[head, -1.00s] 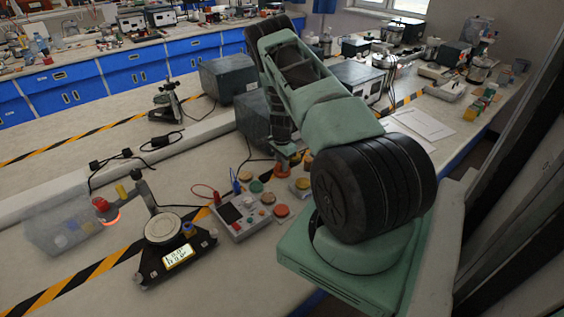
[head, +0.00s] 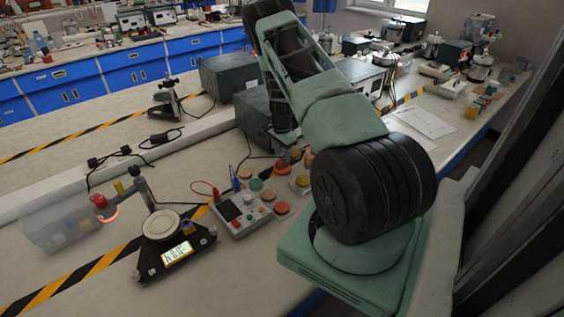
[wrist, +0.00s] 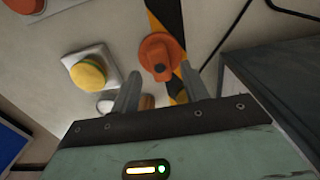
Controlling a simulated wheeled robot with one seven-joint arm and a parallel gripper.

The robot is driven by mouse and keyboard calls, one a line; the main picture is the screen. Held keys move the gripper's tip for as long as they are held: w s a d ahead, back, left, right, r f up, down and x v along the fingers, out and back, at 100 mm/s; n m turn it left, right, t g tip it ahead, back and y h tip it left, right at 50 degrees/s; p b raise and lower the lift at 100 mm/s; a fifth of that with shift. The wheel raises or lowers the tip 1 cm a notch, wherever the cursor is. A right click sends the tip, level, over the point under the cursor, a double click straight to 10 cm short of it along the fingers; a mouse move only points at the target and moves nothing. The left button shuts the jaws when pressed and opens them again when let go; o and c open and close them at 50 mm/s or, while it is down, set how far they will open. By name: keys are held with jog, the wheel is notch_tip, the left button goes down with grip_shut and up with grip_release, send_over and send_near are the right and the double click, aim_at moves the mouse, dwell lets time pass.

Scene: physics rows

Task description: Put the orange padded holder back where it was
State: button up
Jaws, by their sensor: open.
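The orange padded holder (wrist: 158,50) appears to be the orange piece with a rounded body and a small dark spot in the wrist view. It lies on the striped tape, just beyond my fingertips. In the head view an orange patch (head: 281,166) shows below the end of my arm, partly hidden by it. My gripper (wrist: 158,75) is open and empty. Its two grey fingers point toward the holder, one on each side of its line, and do not visibly touch it.
A yellow button on a white base (wrist: 88,72) lies left of my fingers, and a dark box (wrist: 262,75) stands close on the right. The button panel (head: 240,211) and black scale (head: 172,247) stand nearer on the bench. Cables lie behind.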

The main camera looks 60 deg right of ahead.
aim_at(282, 160)
notch_tip(282, 160, up, 9)
jog(key=b, duration=0.2)
jog(key=w+a+r+n+y, duration=0.1)
jog(key=w+a+r+n, duration=0.1)
jog(key=a, duration=0.6)
jog(key=w+a+r+n, duration=0.3)
jog(key=a, duration=0.4)
jog(key=w+a+r+n+y, duration=0.1)
jog(key=w+a+r+n, duration=0.1)
jog(key=a, duration=0.6)
jog(key=s+a+r+n, duration=0.1)
jog(key=a+r+n, duration=0.2)
jog(key=a, duration=0.5)
jog(key=s+a+r+n, duration=0.2)
jog(key=a+n, duration=0.1)
jog(key=a, duration=0.4)
jog(key=s+a+r+n, duration=0.4)
jog(key=s+a+n, duration=0.3)
jog(key=a, duration=0.5)
jog(key=s+a+n, duration=0.2)
jog(key=s+n, duration=0.1)
jog(key=s, duration=0.3)
jog(key=s+a+r+n+h, duration=0.1)
jog(key=s+a+n, duration=0.1)
jog(key=s, duration=0.4)
jog(key=s+a+r+n, duration=0.1)
jog(key=s+a+n, duration=0.2)
jog(key=s, duration=0.3)
jog(key=shift+s+r+n, duration=0.25)
jog(key=shift+n, duration=0.45)
